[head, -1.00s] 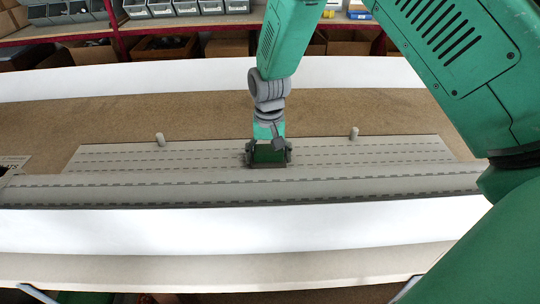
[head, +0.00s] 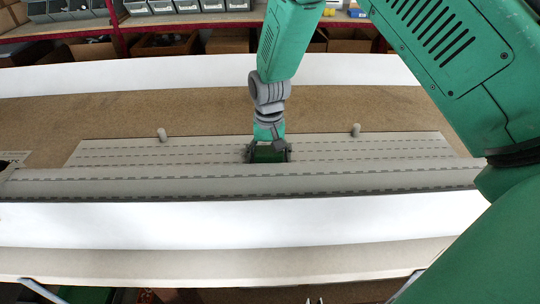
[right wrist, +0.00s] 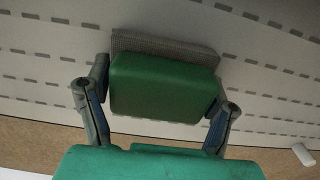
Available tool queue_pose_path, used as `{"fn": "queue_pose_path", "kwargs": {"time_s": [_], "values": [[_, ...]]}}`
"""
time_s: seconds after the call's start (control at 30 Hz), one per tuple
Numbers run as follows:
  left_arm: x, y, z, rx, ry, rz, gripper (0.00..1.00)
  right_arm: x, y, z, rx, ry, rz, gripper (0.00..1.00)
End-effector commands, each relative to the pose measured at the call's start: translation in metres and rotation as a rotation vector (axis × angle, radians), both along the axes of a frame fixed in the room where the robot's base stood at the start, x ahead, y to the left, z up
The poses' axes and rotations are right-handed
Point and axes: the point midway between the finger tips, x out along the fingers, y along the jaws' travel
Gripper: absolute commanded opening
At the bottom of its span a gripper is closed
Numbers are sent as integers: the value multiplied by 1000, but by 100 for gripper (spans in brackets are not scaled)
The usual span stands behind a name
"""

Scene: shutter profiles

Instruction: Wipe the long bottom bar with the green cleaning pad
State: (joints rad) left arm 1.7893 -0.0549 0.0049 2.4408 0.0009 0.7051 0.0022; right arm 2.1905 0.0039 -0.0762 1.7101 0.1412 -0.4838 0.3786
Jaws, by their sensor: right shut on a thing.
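The long bottom bar (head: 180,184) is a pale grey profile with dashed dark slots, running across nearly the whole head view in front of a flat slotted board. My right gripper (head: 268,151) points down over the board just behind the bar and is shut on the green cleaning pad (head: 268,156). In the right wrist view the green block (right wrist: 163,88) sits between the two fingers, with a grey ribbed layer beyond it, close to the slotted surface. Whether the pad touches the bar cannot be told; its lower edge is hidden in the head view. My left gripper is not in view.
The flat grey slotted board (head: 370,150) lies on the brown table behind the bar, with two pale pegs (head: 162,134) (head: 356,130) at its back edge. White strips (head: 230,226) cross in front and behind. Shelves with bins (head: 160,7) stand at the back.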

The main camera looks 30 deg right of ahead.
Motion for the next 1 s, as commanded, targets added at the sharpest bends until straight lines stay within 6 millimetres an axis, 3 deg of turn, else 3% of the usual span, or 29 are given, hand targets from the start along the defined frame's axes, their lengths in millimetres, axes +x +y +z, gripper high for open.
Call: {"fn": "queue_pose_path", "kwargs": {"time_s": [1.0], "values": [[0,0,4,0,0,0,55,54,-36,0,3,-2,-1,53]]}}
